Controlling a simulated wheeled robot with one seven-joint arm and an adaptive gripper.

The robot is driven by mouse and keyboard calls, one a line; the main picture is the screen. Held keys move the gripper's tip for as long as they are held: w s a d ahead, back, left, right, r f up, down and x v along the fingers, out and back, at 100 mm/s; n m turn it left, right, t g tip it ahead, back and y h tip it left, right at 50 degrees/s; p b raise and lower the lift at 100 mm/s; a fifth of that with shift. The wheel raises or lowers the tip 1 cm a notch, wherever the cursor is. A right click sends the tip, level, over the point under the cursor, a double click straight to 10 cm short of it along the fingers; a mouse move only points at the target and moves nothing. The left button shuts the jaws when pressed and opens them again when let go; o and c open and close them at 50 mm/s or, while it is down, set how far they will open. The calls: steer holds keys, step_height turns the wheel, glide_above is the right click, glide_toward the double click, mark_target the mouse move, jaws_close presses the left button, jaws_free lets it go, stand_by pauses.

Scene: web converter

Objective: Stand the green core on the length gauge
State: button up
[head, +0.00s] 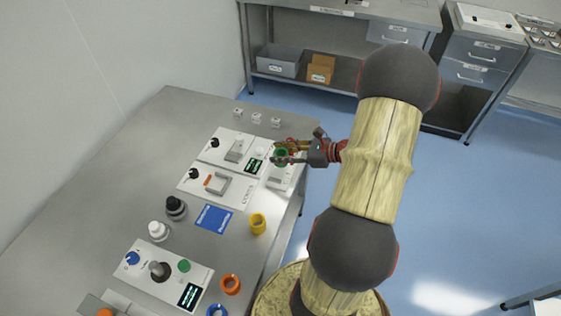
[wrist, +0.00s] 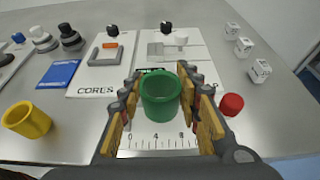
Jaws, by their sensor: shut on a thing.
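The green core (head: 281,158) is a short hollow ring, held upright in my gripper (head: 290,153). In the wrist view the green core (wrist: 160,102) sits between the yellow finger pads of my gripper (wrist: 163,105), which is shut on it. The length gauge (head: 281,182) is a white plate on the table's right side. Its printed scale (wrist: 160,140) with numbers shows just in front of the core in the wrist view. The core is over the gauge plate; whether its bottom touches the plate I cannot tell.
A red cylinder (wrist: 231,104) stands right of my gripper. White labelled cubes (wrist: 243,47) lie behind it. Panels with knobs (head: 218,186) adjoin the gauge on the left. A yellow core (head: 257,223), an orange core (head: 230,284) and a blue card (head: 213,218) lie nearer.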

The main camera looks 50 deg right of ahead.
steer(key=shift+w+d+f+b, duration=0.15)
steer(key=shift+f+b, duration=0.2)
steer(key=shift+f, duration=0.6)
steer(key=shift+w+d+f+b, duration=0.1)
steer(key=shift+f+b, duration=0.2)
steer(key=shift+f, duration=0.6)
steer(key=shift+f, duration=0.2)
steer(key=o, duration=1.1)
steer(key=shift+r, duration=0.1)
